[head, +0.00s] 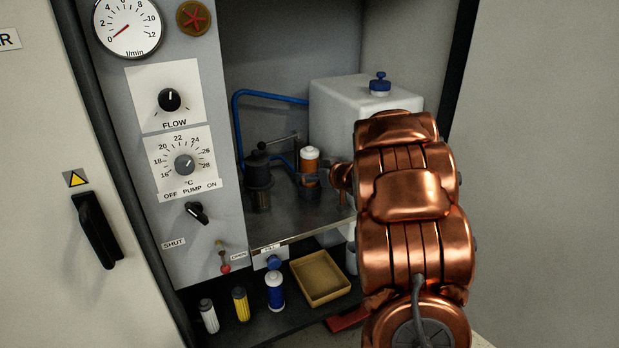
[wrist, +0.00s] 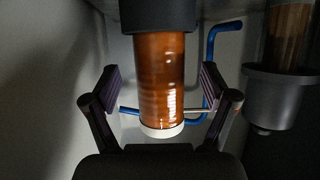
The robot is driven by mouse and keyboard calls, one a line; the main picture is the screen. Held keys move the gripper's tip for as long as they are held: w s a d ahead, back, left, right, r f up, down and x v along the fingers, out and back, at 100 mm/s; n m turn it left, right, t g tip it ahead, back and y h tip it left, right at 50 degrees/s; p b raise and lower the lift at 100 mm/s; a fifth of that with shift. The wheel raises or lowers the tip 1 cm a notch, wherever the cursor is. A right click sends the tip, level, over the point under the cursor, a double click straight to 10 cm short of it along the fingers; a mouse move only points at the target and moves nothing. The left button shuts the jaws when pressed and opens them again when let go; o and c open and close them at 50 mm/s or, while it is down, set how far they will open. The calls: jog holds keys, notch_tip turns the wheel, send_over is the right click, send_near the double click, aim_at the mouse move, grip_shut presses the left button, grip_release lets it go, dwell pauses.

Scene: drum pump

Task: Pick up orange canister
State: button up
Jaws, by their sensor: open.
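The orange canister (head: 309,163) has a white cap and stands upright in a dark cup-like holder (head: 311,180) on the cabinet's metal shelf. In the wrist view, which looks upside down, the canister (wrist: 159,80) sits in the middle, with its white cap at the bottom and the black holder (wrist: 158,14) at the top. My gripper (wrist: 160,88) is open, with one finger pad on each side of the canister and a visible gap on both sides. In the head view my gripper (head: 327,177) is at the canister's right, partly hidden by my arm.
A dark hand pump (head: 258,180) with a lever stands left of the canister. A blue hose (head: 268,96) runs behind it. A white tank (head: 345,100) with a blue cap fills the back right. Below are a cardboard tray (head: 320,278) and white, yellow and blue canisters (head: 275,292).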

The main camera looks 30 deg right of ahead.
jog(key=shift+w+a+f, duration=0.1)
jog(key=shift+w+f, duration=0.4)
jog(key=shift+w, duration=0.05)
jog(key=shift+w+b, duration=0.3)
jog(key=shift+w, duration=0.2)
jog(key=shift+c, duration=0.3)
jog(key=c, duration=1.6)
jog(key=shift+o, duration=0.2)
